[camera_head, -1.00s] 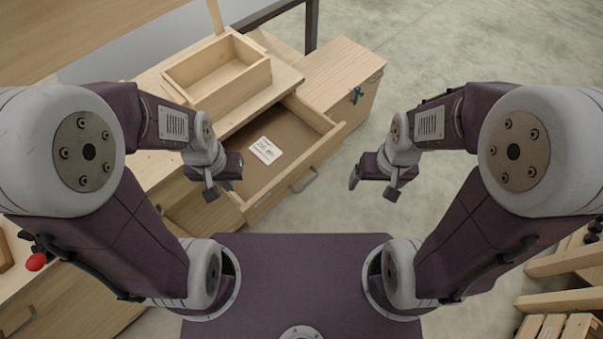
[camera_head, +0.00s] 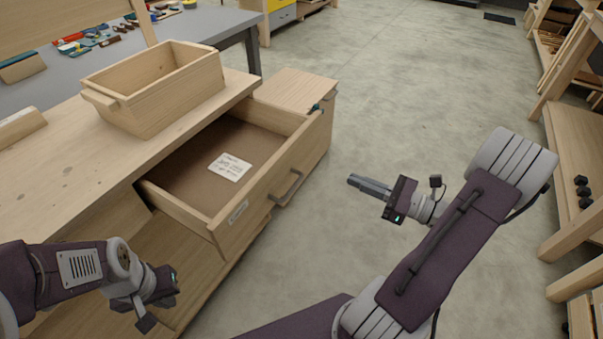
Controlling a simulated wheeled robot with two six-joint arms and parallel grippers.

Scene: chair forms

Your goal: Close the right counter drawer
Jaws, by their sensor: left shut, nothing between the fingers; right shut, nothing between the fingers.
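The right counter drawer (camera_head: 268,198) is pulled well out of the wooden counter (camera_head: 60,170). It has a grey bar handle (camera_head: 287,187) on its front, and a white written card (camera_head: 230,167) lies inside. My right gripper (camera_head: 352,181) is shut and empty, pointing left over the floor, to the right of the drawer front and apart from it. My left gripper (camera_head: 148,322) is at the lower left, below and in front of the counter, apart from the drawer. Its fingers are shut and empty.
An open wooden box (camera_head: 155,95) sits on the countertop behind the drawer. A lower cabinet section (camera_head: 300,92) with a teal item stands beyond it. A grey bench with tools (camera_head: 200,22) is behind. Wooden shelving (camera_head: 580,150) lines the right. The floor between is clear.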

